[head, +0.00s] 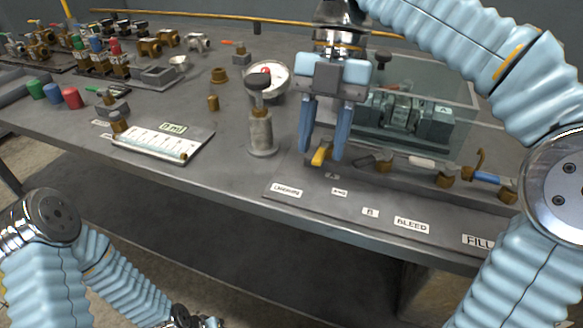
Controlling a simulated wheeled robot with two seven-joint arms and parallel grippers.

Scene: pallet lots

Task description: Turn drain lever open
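My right gripper (327,148) points down over the near edge of the valve row, its two blue fingers apart. A yellow lever (320,156) shows at the fingertips, near the left finger. Whether a finger touches it is unclear. To its right are a dark lever (364,160), a white lever (421,161) and a blue lever (487,178) on brass valve bodies. I cannot read a drain label; labels reading BLEED (411,225) and FILL (479,240) lie in front.
A clear-covered box with a grey-green machine (405,117) stands behind the levers. A grey post with a dark knob (261,130) and a round gauge (268,78) stand left of the gripper.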

